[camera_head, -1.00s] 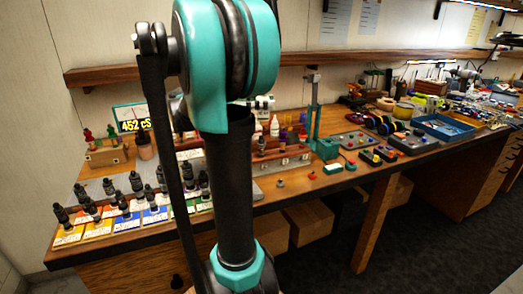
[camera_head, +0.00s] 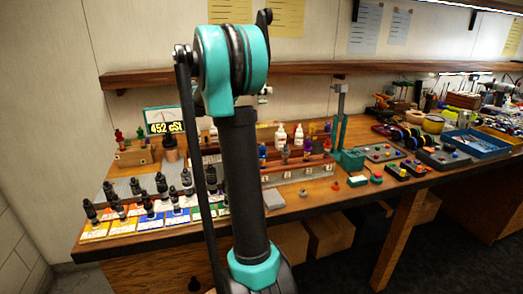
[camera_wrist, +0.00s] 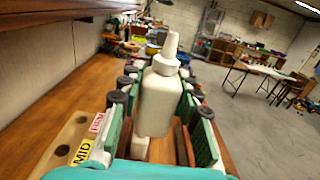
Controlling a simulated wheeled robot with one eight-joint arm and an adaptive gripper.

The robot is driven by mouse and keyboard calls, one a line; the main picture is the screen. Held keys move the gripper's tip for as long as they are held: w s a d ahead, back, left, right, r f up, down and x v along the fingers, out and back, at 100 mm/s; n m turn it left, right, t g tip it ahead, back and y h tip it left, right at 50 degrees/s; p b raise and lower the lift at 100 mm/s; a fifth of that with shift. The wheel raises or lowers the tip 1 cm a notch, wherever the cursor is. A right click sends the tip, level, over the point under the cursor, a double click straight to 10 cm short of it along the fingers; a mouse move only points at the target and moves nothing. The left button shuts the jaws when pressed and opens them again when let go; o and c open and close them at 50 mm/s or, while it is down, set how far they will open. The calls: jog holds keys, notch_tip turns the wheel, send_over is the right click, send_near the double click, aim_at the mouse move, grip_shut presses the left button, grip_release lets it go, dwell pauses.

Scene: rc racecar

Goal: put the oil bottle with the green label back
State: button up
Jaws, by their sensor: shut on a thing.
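A white bottle (camera_wrist: 160,98) with a pointed nozzle stands roughly upright between the green finger pads of my gripper (camera_wrist: 158,120) in the wrist view. The pads are shut on its sides. No green label shows on the face turned to the camera, so I cannot tell which bottle it is. In the head view my arm hides most of the gripper and the held bottle. There, two white bottles, a left one (camera_head: 281,136) and a right one (camera_head: 299,137), stand at the back of the bench, right of my arm.
Black shock bodies (camera_head: 162,186) stand on coloured cards at the bench's left. A viscosity display (camera_head: 163,122) reads 452 cSt. A wooden block labelled MID and FIRM (camera_wrist: 62,150) lies left of the gripper. A shelf (camera_head: 140,78) runs above the bench. A green press (camera_head: 340,125) stands to the right.

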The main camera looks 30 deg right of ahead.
notch_tip(320, 180, down, 20)
jog(key=shift+w+r, duration=0.1)
jog(key=shift+w, duration=0.05)
dwell(0.4)
jog(key=o, duration=1.2)
jog(key=shift+c, duration=0.2)
jog(key=v, duration=1.2)
